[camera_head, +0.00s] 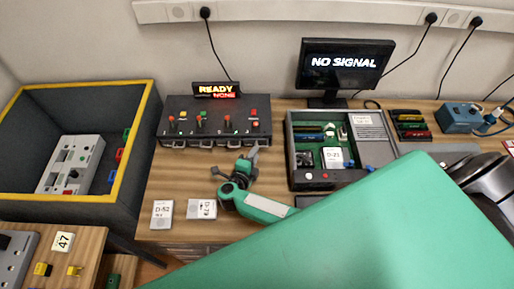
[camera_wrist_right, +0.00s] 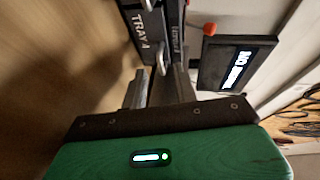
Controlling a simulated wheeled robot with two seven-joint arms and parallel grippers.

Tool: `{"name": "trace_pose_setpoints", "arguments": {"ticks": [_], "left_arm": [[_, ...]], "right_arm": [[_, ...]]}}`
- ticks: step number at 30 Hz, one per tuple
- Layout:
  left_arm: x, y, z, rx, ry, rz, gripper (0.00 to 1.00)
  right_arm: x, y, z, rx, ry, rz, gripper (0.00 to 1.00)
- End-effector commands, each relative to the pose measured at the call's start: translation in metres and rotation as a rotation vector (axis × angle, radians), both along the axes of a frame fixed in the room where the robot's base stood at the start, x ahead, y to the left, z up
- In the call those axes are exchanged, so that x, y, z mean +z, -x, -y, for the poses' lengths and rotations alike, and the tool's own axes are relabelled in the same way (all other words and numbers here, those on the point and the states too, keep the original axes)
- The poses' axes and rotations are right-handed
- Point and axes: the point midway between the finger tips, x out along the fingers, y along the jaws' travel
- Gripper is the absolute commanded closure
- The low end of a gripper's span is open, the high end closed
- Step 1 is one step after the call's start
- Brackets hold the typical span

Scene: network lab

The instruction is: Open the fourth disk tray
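The dark disk unit (camera_head: 215,112) stands at the back of the bench, with a row of tray handles along its front and a lit "READY / NONE" display on top. In the right wrist view the "TRAY 4" front (camera_wrist_right: 138,28) and its metal handle (camera_wrist_right: 161,58) show at top. The trays look closed. My right gripper (camera_head: 251,156) is at the unit's front right end, by the rightmost handle. In the wrist view its two fingers (camera_wrist_right: 158,88) are apart, with the handle just beyond the tips; I cannot tell whether they touch it. My left gripper is not in view.
A yellow-rimmed dark bin (camera_head: 142,112) stands left. An open case (camera_head: 288,150) with circuit parts sits right of the unit, below the "NO SIGNAL" monitor (camera_head: 345,65). Two labelled disks, D-52 (camera_head: 161,214) and D-79 (camera_head: 202,209), lie in front. My green arm covers the front right.

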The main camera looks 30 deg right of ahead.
Motion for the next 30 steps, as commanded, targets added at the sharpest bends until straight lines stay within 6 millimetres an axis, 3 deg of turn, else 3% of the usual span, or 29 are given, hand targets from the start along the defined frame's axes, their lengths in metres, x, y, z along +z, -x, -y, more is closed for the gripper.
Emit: {"name": "trace_pose_setpoints", "arguments": {"ticks": [6, 17, 22, 30], "left_arm": [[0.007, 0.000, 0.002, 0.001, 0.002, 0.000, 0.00], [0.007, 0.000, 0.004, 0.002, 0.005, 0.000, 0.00], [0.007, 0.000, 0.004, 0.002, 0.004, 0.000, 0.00], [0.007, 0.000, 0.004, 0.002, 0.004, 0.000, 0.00]], "right_arm": [[-0.004, -0.016, 0.018, 0.001, 0.002, -0.001, 0.71], [-0.007, -0.020, 0.022, 0.001, -0.002, 0.000, 0.71], [-0.007, -0.019, 0.022, 0.001, -0.001, -0.001, 1.00], [-0.008, -0.018, 0.020, 0.003, -0.003, -0.002, 1.00]]}}
